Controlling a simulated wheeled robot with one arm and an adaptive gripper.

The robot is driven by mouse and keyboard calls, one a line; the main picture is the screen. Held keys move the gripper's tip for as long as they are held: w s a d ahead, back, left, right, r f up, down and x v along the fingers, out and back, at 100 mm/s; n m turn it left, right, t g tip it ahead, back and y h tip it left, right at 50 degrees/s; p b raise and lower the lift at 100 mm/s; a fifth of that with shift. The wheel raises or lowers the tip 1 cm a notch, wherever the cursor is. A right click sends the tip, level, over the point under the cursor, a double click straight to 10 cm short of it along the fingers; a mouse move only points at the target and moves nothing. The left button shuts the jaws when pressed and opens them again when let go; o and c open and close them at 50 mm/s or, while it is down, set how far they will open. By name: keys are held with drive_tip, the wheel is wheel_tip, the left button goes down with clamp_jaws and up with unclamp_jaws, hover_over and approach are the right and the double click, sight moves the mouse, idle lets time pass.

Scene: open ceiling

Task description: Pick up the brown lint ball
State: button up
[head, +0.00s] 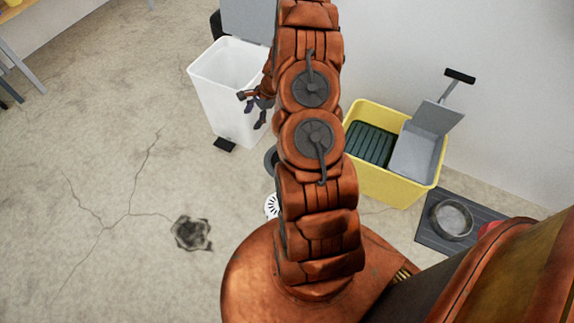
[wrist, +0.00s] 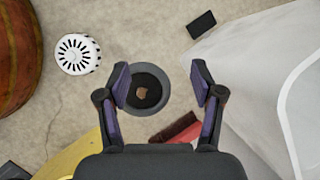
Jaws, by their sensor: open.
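The brown lint ball (wrist: 140,92) shows in the wrist view as a small brown lump inside a round dark dish with a grey rim (wrist: 164,77). In the head view only the edge of the dish (head: 270,159) shows beside my arm, and the lint ball is hidden. My gripper (wrist: 162,74) is open and empty in the wrist view, its fingers on either side of the dish, with the lint ball between them in the picture, left of centre. How high the fingers are above it I cannot tell. In the head view my gripper (head: 256,106) is in front of the white bin.
The white bin (head: 225,105) stands against the right side of the wrist view (wrist: 235,75), with its black pedal (head: 224,145) on the floor. A white slotted round object (wrist: 78,54) lies left of the dish. A reddish object (wrist: 178,130) and a yellow tub (head: 385,190) are close by.

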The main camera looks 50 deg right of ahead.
drive_tip(key=s+d+f+m+b, duration=0.2)
drive_tip(key=d+f, duration=0.2)
drive_tip(key=f, duration=0.5)
drive_tip(key=s+d+f+m+h+b, duration=0.1)
drive_tip(key=s+d+f+m+b, duration=0.1)
drive_tip(key=f, duration=0.7)
drive_tip(key=s+d+f+m+b, duration=0.2)
drive_tip(key=d+f, duration=0.4)
drive_tip(key=f, duration=0.3)
drive_tip(key=shift+s+d+m+t+h+b, duration=0.15)
drive_tip(key=shift+s+d+m+b, duration=0.05)
drive_tip(key=shift+s+b, duration=0.25)
drive_tip(key=shift+s+d+m+t+h+b, duration=0.2)
drive_tip(key=shift+s+b, duration=0.1)
drive_tip(key=shift+s, duration=0.25)
drive_tip(key=shift+b+x, duration=1.85)
drive_tip(key=shift+x, duration=1.8)
drive_tip(key=shift+d, duration=0.2)
drive_tip(key=c, duration=0.8)
